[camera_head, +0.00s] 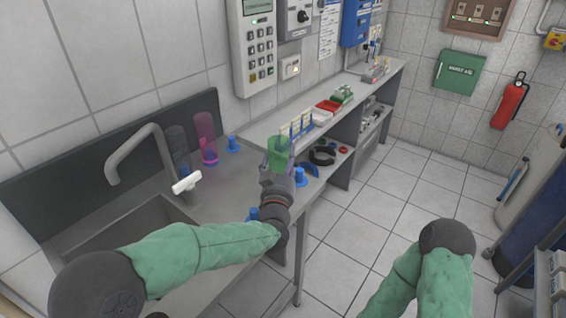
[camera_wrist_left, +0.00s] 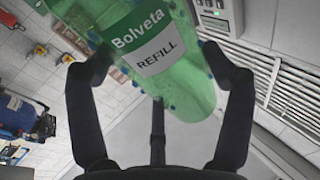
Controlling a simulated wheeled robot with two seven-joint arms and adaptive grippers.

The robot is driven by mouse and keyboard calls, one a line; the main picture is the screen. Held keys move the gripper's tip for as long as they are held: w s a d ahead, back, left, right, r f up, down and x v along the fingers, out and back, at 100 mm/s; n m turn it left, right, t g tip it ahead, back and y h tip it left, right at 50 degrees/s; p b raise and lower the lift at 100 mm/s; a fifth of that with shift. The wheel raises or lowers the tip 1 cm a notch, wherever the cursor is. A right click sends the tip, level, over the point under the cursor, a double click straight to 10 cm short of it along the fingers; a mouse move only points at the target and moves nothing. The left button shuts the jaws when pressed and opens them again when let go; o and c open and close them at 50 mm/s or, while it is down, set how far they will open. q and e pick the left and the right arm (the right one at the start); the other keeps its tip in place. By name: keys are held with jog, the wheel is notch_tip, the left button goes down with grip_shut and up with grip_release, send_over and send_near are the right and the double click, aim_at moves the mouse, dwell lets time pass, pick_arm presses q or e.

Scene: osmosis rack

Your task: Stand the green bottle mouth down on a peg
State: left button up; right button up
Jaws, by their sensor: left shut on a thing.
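The green bottle (camera_head: 279,149) is between the fingers of my left gripper (camera_head: 277,163), above the right part of the counter. In the left wrist view the bottle (camera_wrist_left: 185,88) is large and tilted, with a white and green label reading "Bolveta REFILL". The left gripper's dark fingers (camera_wrist_left: 158,55) close on it from both sides. I cannot tell where its mouth is. Free blue pegs stand on the counter: one behind (camera_head: 233,144), one right of the gripper (camera_head: 299,177), one partly hidden by my left arm (camera_head: 253,213). My right gripper is out of view.
A white-handled item (camera_head: 186,182) is near the sink (camera_head: 125,238). Dark rings (camera_head: 322,155) lie right of the gripper; a shelf with racks and trays (camera_head: 329,106) runs behind.

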pick_arm(q)
jog(key=shift+f, duration=1.45)
jog(key=shift+s, duration=0.1)
jog(key=shift+a+r, duration=0.1)
jog(key=shift+r, duration=0.15)
jog(key=o, duration=0.9)
jog(key=shift+r, duration=0.2)
